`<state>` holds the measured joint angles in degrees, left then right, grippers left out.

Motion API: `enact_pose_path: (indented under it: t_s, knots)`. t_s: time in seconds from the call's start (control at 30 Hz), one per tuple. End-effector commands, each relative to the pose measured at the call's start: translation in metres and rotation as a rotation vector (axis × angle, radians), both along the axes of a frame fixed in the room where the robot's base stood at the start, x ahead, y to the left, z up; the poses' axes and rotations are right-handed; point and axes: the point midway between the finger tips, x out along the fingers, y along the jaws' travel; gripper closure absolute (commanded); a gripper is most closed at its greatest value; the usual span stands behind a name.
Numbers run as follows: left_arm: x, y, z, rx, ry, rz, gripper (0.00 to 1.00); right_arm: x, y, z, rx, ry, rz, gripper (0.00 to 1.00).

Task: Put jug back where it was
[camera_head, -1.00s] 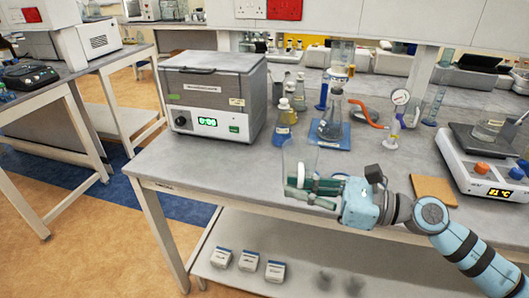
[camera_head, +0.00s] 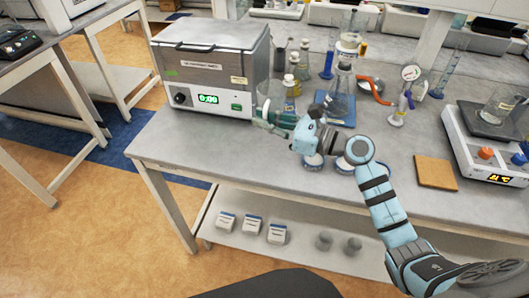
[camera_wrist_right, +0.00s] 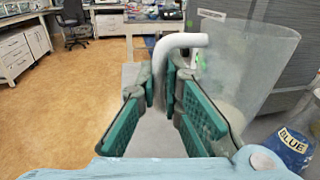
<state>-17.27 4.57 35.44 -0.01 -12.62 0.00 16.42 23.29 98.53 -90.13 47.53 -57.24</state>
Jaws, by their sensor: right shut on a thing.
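The jug is clear, with a white bent handle; in the right wrist view its body (camera_wrist_right: 245,65) fills the upper right. My right gripper (camera_wrist_right: 168,85) is shut on the jug's handle, its green pads on either side. In the head view the right gripper (camera_head: 275,122) is low over the bench, in front of the water bath's right side. The jug (camera_head: 271,98) shows only faintly there, upright beside the fingers. I cannot tell whether its base touches the bench. My left gripper is in neither view.
The grey water bath (camera_head: 208,75) stands just left of the jug. Bottles (camera_head: 291,82) and a flask on a blue mat (camera_head: 338,103) stand close behind and right. A scale (camera_head: 485,145) and brown board (camera_head: 434,172) are further right. The bench front-left (camera_head: 200,150) is clear.

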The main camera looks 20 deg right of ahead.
Motion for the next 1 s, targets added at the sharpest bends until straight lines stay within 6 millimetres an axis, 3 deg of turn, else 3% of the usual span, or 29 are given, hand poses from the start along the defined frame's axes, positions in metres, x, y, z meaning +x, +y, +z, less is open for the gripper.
enact_pose_path:
  t_s: [0.03, 0.1, 0.5, 0.9, 1.0]
  knots:
    - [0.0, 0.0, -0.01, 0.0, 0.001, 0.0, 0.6, 0.0, 0.0, -0.023, 0.004, 0.006, 0.0, 1.0]
    - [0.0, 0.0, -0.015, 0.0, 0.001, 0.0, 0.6, 0.0, 0.0, -0.043, 0.003, 0.003, 0.0, 1.0]
    - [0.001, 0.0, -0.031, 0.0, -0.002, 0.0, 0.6, 0.001, 0.002, -0.107, 0.002, -0.001, 0.003, 1.0]
    - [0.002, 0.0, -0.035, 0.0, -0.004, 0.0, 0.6, 0.001, 0.002, -0.111, 0.001, -0.003, 0.004, 1.0]
    - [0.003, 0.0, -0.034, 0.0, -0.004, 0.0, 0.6, 0.001, 0.002, -0.11, 0.001, -0.002, 0.004, 0.8]
